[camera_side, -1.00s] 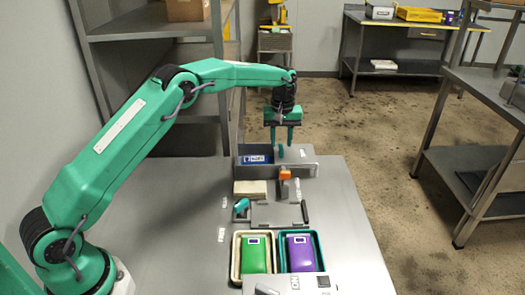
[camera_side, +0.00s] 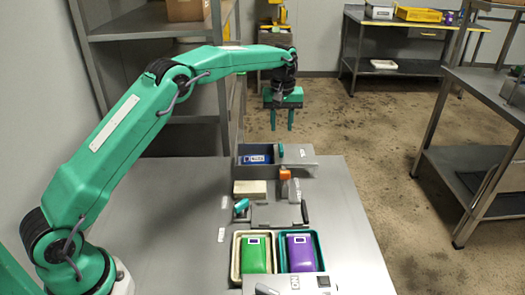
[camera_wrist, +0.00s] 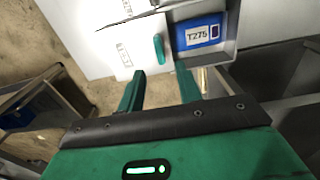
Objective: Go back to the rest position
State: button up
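My gripper (camera_side: 282,128) hangs in the air above the far end of the steel table, fingers pointing down. Its two fingers are apart with nothing between them; they also show in the wrist view (camera_wrist: 160,73). Below it at the far end of the table is a grey box (camera_side: 303,161). A blue pack with a white label (camera_side: 256,158) lies in its left compartment. A teal handle (camera_side: 281,150) stands beside the pack; in the wrist view the handle (camera_wrist: 158,48) is on a pale panel, just beyond the fingertips in the picture and apart from them.
Nearer on the table are a cream block (camera_side: 250,188), an orange knob (camera_side: 285,174) and a dark handle (camera_side: 304,211). A green pack (camera_side: 256,258) and a purple pack (camera_side: 301,252) lie in trays at the front. A grey shelf rack (camera_side: 150,27) stands behind my arm.

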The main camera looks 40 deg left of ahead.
jog(key=s+d+r+m+t, duration=0.1)
jog(key=s+r+m+t, duration=0.25)
jog(key=s+r, duration=1.35)
jog(key=s+f+m+t, duration=0.1)
jog(key=s+f+m, duration=0.1)
jog(key=s, duration=0.9)
jog(key=s+f+m+t, duration=0.1)
jog(key=s+f+m, duration=0.2)
jog(key=s, duration=0.9)
jog(key=shift+d+f, duration=0.35)
jog(key=shift+f, duration=0.4)
